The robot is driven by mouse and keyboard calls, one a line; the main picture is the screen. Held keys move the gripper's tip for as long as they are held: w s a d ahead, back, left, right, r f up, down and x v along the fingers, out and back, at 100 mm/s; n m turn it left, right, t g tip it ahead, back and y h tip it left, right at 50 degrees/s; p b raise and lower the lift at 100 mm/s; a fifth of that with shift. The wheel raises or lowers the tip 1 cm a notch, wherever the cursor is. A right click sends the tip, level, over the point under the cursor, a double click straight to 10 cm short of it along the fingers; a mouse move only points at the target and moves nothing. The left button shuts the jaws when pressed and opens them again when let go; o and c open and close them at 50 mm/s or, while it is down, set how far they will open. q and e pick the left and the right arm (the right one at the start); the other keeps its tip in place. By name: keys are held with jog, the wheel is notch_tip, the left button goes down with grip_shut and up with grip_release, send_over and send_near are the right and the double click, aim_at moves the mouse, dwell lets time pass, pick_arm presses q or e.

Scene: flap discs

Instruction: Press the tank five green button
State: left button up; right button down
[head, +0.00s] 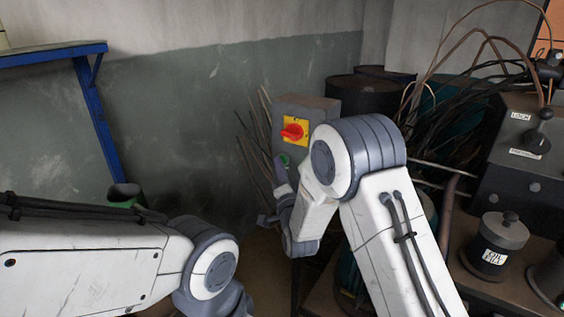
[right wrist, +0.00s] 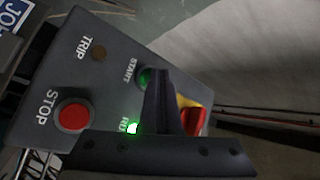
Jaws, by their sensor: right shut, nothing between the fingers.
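A dark grey control box (head: 310,108) stands near the back wall in the head view. It has a red rotary switch on a yellow plate (head: 293,130) and a green button (head: 285,158) below. The wrist view shows the green button (right wrist: 144,79) labelled START, a lit green lamp (right wrist: 133,128), a dark TRIP lamp (right wrist: 98,53) and a red STOP button (right wrist: 73,116). My right gripper (right wrist: 160,80) is shut and empty. Its tip is at the START button and partly covers it; contact cannot be told. My left gripper is out of view.
Dark drums (head: 365,95) stand behind the box. At right are a grey machine (head: 520,150) with levers and cables, and a lidded pot (head: 495,245) on a bench. A blue frame (head: 95,120) stands at left. A green-rimmed can (head: 125,195) is below it.

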jog(key=shift+s+a, duration=0.35)
jog(key=shift+s, duration=0.25)
jog(key=shift+s+a+b, duration=0.5)
jog(key=shift+s+a, duration=0.25)
jog(key=shift+s, duration=0.3)
jog(key=shift+s+a+b, duration=0.45)
jog(key=shift+s+a, duration=0.3)
jog(key=shift+s, duration=0.25)
